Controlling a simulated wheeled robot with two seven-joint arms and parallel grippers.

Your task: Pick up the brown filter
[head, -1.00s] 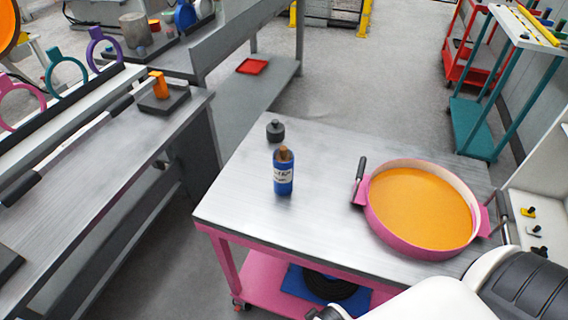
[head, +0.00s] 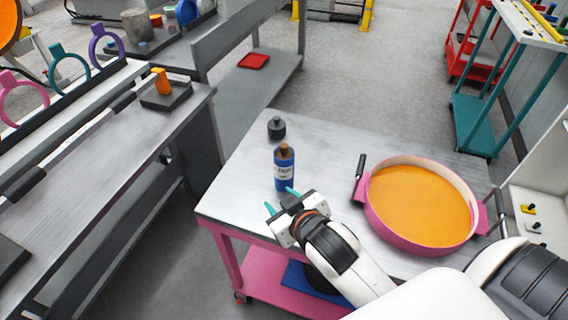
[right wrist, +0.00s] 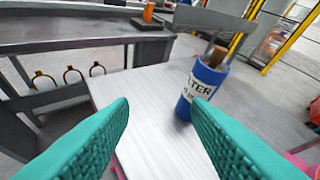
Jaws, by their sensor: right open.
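The brown filter (head: 284,150) stands in the top of a blue cup with a white label (head: 284,177) on the cart's metal top. In the right wrist view the brown filter (right wrist: 235,46) sticks out of the labelled blue cup (right wrist: 203,84), leaning a little; its lower part is hidden inside. My right gripper (head: 281,200) is open and empty, just in front of the cup and apart from the filter. Its teal fingers (right wrist: 160,104) are spread in the right wrist view, with the cup ahead and to the right. My left gripper is not in view.
A dark grey knobbed weight (head: 276,128) stands behind the cup. A pink round pan with orange contents (head: 365,200) and a dark handle (head: 360,166) sit to the right. The cart top (head: 235,190) is clear left of the cup. A grey bench (head: 120,160) stands further left.

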